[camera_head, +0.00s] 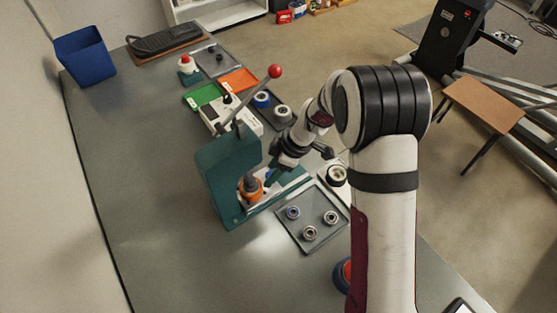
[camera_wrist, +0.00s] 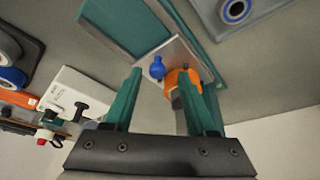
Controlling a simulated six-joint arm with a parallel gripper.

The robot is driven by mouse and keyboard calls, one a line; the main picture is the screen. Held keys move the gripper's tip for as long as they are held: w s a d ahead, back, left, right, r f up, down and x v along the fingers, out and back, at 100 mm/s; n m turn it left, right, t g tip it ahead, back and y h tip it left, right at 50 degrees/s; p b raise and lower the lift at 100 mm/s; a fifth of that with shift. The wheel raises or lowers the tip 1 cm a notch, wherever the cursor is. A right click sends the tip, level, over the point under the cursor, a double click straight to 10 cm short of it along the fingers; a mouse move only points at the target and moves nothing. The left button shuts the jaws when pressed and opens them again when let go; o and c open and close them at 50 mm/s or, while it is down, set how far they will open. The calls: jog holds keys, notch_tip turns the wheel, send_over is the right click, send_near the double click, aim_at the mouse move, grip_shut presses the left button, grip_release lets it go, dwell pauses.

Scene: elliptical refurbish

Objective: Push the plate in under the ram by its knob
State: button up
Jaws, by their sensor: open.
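The teal press (camera_head: 228,165) stands on the bench with its lever raised to a red ball. A pale metal plate (camera_wrist: 180,50) lies on the press's teal base, and a blue knob (camera_wrist: 157,68) stands up from it. An orange part (camera_head: 250,189) is at the front of the press by the plate; it also shows in the wrist view (camera_wrist: 174,79), partly hidden by a finger. My gripper (camera_head: 271,178) is low over the plate. In the wrist view my gripper (camera_wrist: 160,80) is open, with the knob showing between its fingertips; contact cannot be told. The ram's underside is hidden.
A grey tray (camera_head: 292,236) with several ring-shaped parts lies right of the press. Behind stand a white box (camera_head: 243,117), a green tray (camera_head: 203,96) and an orange tray (camera_head: 238,80). A blue bin (camera_head: 85,57) is at the far left. The bench left of the press is clear.

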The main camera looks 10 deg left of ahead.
jog(key=v, duration=1.5)
jog(key=shift+r, duration=0.15)
jog(key=s+d+r+m+h, duration=0.1)
jog(key=s+d+m, duration=0.3)
jog(key=s+m, duration=0.7)
jog(key=s+d+r+m+h, duration=0.1)
jog(key=s+d+m, duration=0.4)
jog(key=s+m, duration=0.7)
jog(key=s, duration=0.3)
jog(key=shift+s+d+r+m+h, duration=0.2)
jog(key=shift+s+r+m+h, duration=0.1)
jog(key=shift+s+r+h, duration=0.1)
